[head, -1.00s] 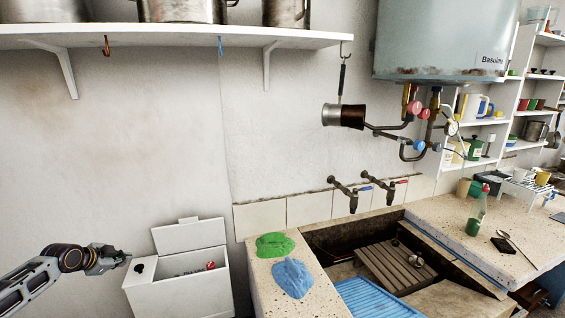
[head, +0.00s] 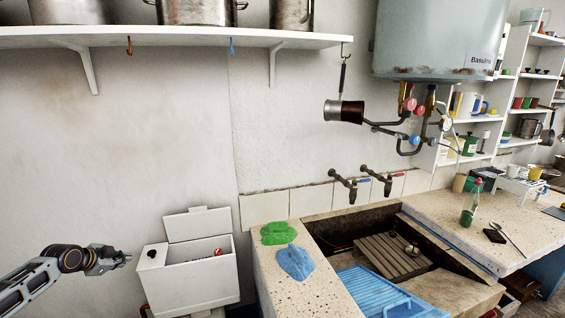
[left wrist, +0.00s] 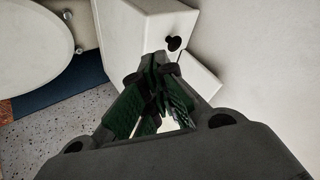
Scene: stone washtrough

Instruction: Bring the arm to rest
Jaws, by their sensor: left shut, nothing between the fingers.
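My left gripper (head: 122,257) is at the lower left in the head view, its arm coming in from the left edge. It is shut and empty, held in the air just left of the white box (head: 190,282). In the left wrist view its dark fingers (left wrist: 160,85) point toward a white box, and nothing shows between the fingertips. My right gripper is not in view.
The white box has its lid (head: 197,223) raised and a black knob on top. To the right is the stone trough, with green (head: 279,233) and blue (head: 295,262) cloths on its rim. A white shelf (head: 180,38) with pots hangs above.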

